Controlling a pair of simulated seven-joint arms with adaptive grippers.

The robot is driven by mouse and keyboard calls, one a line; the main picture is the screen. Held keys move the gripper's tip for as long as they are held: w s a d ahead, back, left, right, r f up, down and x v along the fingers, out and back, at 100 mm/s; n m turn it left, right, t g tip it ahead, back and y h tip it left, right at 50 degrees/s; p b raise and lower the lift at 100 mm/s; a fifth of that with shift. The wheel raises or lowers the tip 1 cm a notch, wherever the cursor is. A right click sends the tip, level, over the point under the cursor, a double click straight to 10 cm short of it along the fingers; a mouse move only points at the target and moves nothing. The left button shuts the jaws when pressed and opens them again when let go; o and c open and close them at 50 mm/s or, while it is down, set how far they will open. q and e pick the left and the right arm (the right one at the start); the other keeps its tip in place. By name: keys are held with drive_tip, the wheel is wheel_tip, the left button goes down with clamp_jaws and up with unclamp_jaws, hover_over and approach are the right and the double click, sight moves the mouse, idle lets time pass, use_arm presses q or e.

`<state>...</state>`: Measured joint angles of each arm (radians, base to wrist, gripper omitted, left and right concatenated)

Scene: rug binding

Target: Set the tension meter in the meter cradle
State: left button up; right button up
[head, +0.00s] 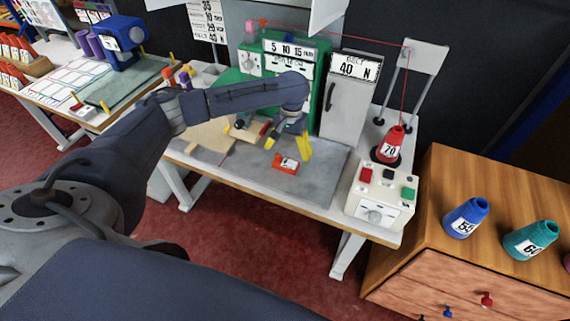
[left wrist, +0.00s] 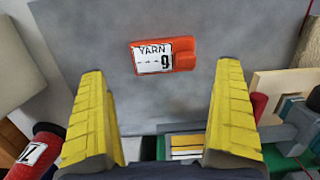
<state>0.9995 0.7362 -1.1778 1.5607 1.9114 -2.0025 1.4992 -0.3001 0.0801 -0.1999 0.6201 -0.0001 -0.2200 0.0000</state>
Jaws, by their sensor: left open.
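The tension meter is a small orange device (head: 286,163) lying on the grey mat (head: 328,168), apart from the machine. In the left wrist view the orange meter (left wrist: 184,55) shows a white label reading YARN with dashes and a g. My left gripper (head: 286,153) is open above the meter, its yellow fingers spread and nothing between them. In the left wrist view the left gripper (left wrist: 160,72) has the meter beyond its fingertips, untouched. I cannot make out which part is the meter cradle. My right gripper is not in view.
The green machine (head: 322,80) and a grey box (head: 344,110) under the BELT 40 N sign stand behind. A red yarn cone (head: 391,146) and a white control box (head: 380,197) are at right. Small parts and a beige board (head: 208,134) lie left. The mat's front is clear.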

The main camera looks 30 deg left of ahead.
sight(286, 162)
use_arm(q)
drive_tip(key=shift+s+a+f, duration=0.1)
drive_tip(key=shift+s+f, duration=0.1)
drive_tip(key=shift+f, duration=0.85)
drive_tip(key=shift+s+a+f, duration=0.1)
drive_tip(key=shift+s+f, duration=0.05)
drive_tip(key=shift+f, duration=0.85)
drive_tip(key=shift+s+f, duration=0.2)
drive_tip(key=shift+f, duration=0.85)
